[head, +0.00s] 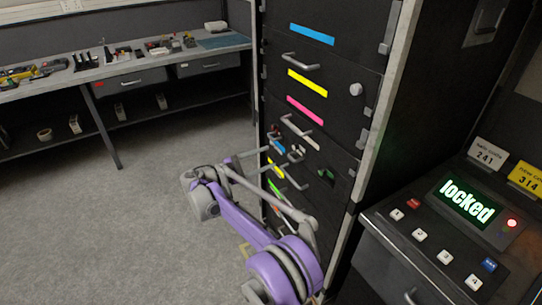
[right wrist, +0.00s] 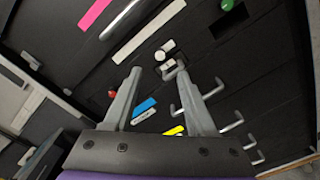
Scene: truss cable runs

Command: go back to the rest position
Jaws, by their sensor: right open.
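My right gripper (right wrist: 159,78) is open in the right wrist view, with nothing between its two grey fingers. It faces the dark front of a tall drawer cabinet (head: 338,65); I cannot tell the exact gap. In the head view my purple right arm reaches up from the bottom and bends left, and the right gripper (head: 262,160) points right at the cabinet's middle drawers. Small white pieces (right wrist: 167,47) show on the cabinet front beyond the fingertips. My left gripper is in neither view.
Several drawer handles (head: 300,61) stick out of the cabinet front near the gripper. A console (head: 468,205) at the right reads "locked" with a red light lit. A cluttered workbench (head: 125,67) stands at the back left. The grey floor (head: 90,220) at the left is clear.

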